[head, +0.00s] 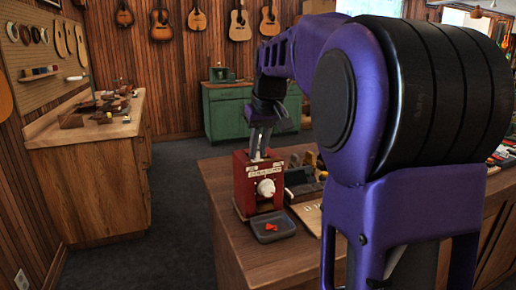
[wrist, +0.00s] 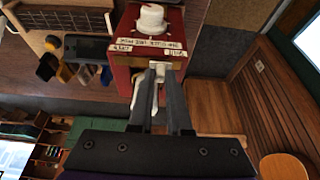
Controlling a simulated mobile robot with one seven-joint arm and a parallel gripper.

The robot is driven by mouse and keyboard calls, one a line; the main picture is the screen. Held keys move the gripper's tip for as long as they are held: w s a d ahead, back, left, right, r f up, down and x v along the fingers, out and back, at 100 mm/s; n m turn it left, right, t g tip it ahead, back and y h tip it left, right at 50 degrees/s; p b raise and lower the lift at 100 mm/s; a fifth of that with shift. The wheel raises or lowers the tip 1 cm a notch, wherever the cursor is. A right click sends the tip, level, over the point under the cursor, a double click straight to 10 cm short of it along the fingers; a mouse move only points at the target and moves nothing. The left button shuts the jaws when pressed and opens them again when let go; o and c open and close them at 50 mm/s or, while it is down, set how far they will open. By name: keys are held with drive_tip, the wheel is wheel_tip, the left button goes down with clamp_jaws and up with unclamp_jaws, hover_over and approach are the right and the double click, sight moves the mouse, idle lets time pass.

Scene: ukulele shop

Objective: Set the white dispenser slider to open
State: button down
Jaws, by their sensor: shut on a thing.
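The red dispenser (head: 244,190) stands upright near the left end of the wooden counter, with a round white knob (head: 266,187) on its front. The dispenser also shows in the wrist view (wrist: 190,42), with its knob (wrist: 152,18) at the top. A small white slider (wrist: 160,70) sits at the dispenser's top edge, beside pale labels whose words I cannot read surely. My gripper (wrist: 160,78) has its two dark fingers pointing at this edge, shut on the slider. In the head view my gripper (head: 260,150) reaches down onto the dispenser's top, and the slider is mostly hidden there.
A grey tray (head: 285,232) with red pieces lies in front of the dispenser. Dark holders (head: 300,180) and small items stand close to its right on the counter (head: 230,235). A wooden workbench (head: 95,165) stands at the left, a green cabinet (head: 225,115) behind. Floor between is clear.

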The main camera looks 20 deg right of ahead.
sight(270, 158)
drive_tip(key=shift+d+p, duration=0.6)
drive_tip(key=shift+d, duration=1.35)
drive_tip(key=shift+r, duration=0.1)
drive_tip(key=c, duration=0.9)
unclamp_jaws()
drive_tip(key=shift+d, duration=0.15)
drive_tip(key=shift+o, duration=0.2)
drive_tip(key=shift+r, duration=0.1)
drive_tip(key=p+v, duration=0.3)
drive_tip(key=v, duration=1.4)
drive_tip(key=shift+s, duration=0.15)
